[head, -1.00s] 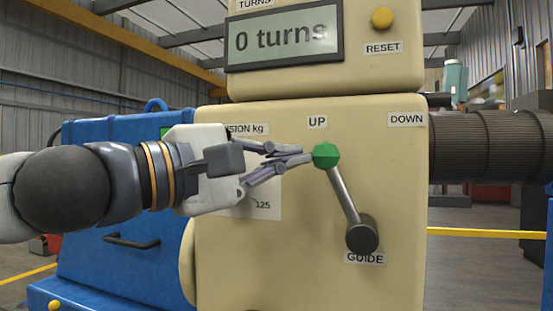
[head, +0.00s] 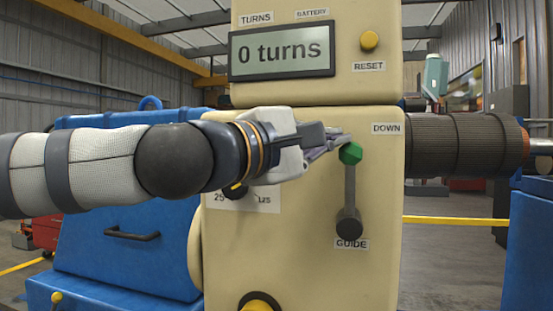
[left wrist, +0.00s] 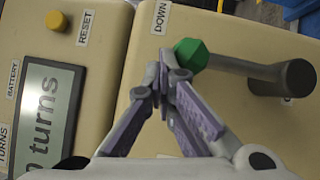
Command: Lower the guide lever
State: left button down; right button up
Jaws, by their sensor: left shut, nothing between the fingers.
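The guide lever (head: 350,188) has a green knob (head: 350,153) on a grey rod that rises from a dark pivot above the GUIDE label. In the head view it stands almost upright, between the hidden UP side and the DOWN label (head: 386,128). My left gripper (head: 343,143) is shut and empty, its fingertips at the left side of the knob. In the left wrist view the closed fingertips (left wrist: 168,62) are right by the green knob (left wrist: 190,54), seemingly touching it. The UP label is hidden behind my gripper. My right gripper is not in view.
The cream cabinet (head: 300,250) carries a display (head: 282,50) reading 0 turns and a yellow RESET button (head: 369,40). A dark ribbed roll (head: 460,145) extends to the right. A blue machine (head: 110,240) stands at the left. The cabinet face right of the knob is clear.

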pick_arm(q)
jog(key=shift+s+d+r+p, duration=0.1)
jog(key=shift+s+d+p, duration=0.2)
jog(key=shift+d, duration=0.65)
jog(key=shift+s+d+r+p, duration=0.1)
jog(key=shift+s+d, duration=0.25)
jog(key=shift+d, duration=0.6)
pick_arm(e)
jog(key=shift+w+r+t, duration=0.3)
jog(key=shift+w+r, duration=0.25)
pick_arm(q)
jog(key=shift+f, duration=0.1)
